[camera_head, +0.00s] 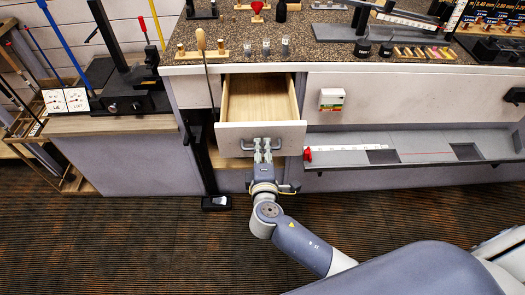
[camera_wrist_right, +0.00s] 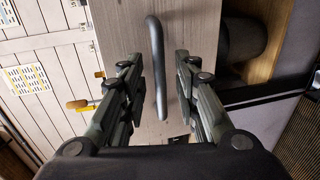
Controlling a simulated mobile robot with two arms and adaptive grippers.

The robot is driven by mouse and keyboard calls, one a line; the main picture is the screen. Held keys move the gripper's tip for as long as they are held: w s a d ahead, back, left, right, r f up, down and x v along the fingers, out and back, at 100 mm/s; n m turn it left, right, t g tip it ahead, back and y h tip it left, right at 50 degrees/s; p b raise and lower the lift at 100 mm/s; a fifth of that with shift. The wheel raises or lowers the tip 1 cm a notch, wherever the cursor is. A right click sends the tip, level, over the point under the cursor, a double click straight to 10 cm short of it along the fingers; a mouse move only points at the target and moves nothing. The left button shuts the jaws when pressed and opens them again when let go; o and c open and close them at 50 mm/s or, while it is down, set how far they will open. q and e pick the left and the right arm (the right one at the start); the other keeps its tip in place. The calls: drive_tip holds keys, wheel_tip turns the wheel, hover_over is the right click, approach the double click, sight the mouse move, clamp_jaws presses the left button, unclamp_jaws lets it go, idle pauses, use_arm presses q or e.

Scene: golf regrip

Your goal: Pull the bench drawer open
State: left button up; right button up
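The bench drawer (camera_head: 232,132) stands pulled out from the bench (camera_head: 385,95), its bare pale wooden inside showing from above. Its front carries a grey bar handle (camera_head: 280,145), partly hidden behind my gripper in the head view. My right gripper (camera_head: 262,146) is at the middle of the drawer front. In the right wrist view, its fingers (camera_wrist_right: 158,62) stand on both sides of the handle (camera_wrist_right: 157,85), with a visible gap on each side. It is open around the handle. My left gripper is not in view.
A shelf (camera_head: 420,150) with a ruler and dark recesses juts out right of the drawer. A side table (camera_head: 110,124) with a black device stands at left. A black pedal-like object (camera_head: 216,203) lies on the floor. Carpet (camera_head: 130,250) in front is clear at left.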

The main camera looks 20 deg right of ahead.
drive_tip(key=v, duration=1.2)
drive_tip(key=s+d+f+m+g+y, duration=0.1)
drive_tip(key=s+f+g, duration=0.3)
drive_tip(key=f, duration=1.1)
drive_tip(key=s+d+f+m+g+y, duration=0.1)
drive_tip(key=s+d+f+g, duration=0.2)
drive_tip(key=f, duration=1.3)
drive_tip(key=s+d+f+m+g, duration=0.2)
drive_tip(key=s+f, duration=0.4)
drive_tip(key=s, duration=0.3)
drive_tip(key=s+d+f+m+g+y, duration=0.1)
drive_tip(key=s+f+m, duration=0.4)
drive_tip(key=s, duration=0.5)
drive_tip(key=s+d+f+m+g+y, duration=0.1)
drive_tip(key=s+d+f+m+g, duration=0.2)
drive_tip(key=s+f, duration=0.4)
drive_tip(key=s+g, duration=0.1)
drive_tip(key=s, duration=0.2)
drive_tip(key=shift+f, duration=0.4)
